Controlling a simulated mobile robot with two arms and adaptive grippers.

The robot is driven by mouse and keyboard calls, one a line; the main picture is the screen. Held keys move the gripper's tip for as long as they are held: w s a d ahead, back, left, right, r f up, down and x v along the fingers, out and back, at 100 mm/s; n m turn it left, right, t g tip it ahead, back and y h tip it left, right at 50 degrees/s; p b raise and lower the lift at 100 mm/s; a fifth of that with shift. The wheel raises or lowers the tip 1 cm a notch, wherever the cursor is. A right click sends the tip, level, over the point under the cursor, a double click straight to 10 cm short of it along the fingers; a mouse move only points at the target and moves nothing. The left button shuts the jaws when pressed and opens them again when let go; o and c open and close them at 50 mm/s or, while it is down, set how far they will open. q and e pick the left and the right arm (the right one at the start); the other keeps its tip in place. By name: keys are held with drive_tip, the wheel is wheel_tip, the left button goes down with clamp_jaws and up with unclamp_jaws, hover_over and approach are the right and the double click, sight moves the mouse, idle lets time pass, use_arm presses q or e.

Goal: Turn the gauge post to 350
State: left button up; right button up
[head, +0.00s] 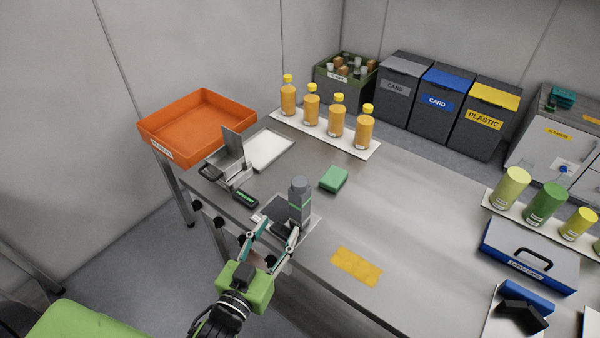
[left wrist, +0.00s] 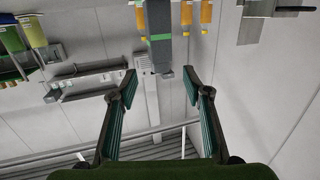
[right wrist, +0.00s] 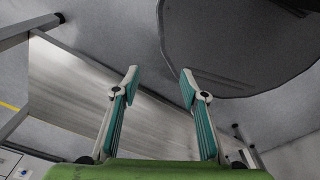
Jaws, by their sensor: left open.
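My left gripper (head: 279,231) is open just in front of the post. In the left wrist view the picture is upside down; the post (left wrist: 159,25) shows beyond the gap between the open fingertips (left wrist: 160,80), and nothing is gripped. Whether the fingers overlap the post's sides is unclear. No reading on the post is legible. My right gripper (right wrist: 159,80) shows only in its wrist view, open and empty.
A small dark display (head: 246,197) and a metal scale-like stand (head: 233,165) are left of the post. A green block (head: 334,179) lies behind it, a yellow cloth (head: 356,266) to its right. Orange bottles (head: 311,108) line the back. The table's middle right is clear.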

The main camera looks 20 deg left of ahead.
sight(296, 188)
use_arm(q)
drive_tip(key=shift+t, duration=0.4)
drive_tip(key=w+r+p, duration=0.1)
drive_tip(key=w, duration=0.3)
drive_tip(key=w+r+p, duration=0.1)
drive_tip(key=w, duration=0.3)
drive_tip(key=w+d+r+p, duration=0.1)
drive_tip(key=w, duration=0.3)
drive_tip(key=shift+w+p, duration=0.15)
drive_tip(key=shift+p, duration=0.25)
drive_tip(key=shift+w+d, duration=0.1)
drive_tip(key=shift+w, duration=0.6)
use_arm(e)
drive_tip(key=r, duration=0.2)
drive_tip(key=s+r, duration=0.1)
drive_tip(key=r, duration=0.1)
drive_tip(key=shift+d+r, duration=0.15)
drive_tip(key=shift+d, duration=0.15)
use_arm(q)
drive_tip(key=c, duration=1.1)
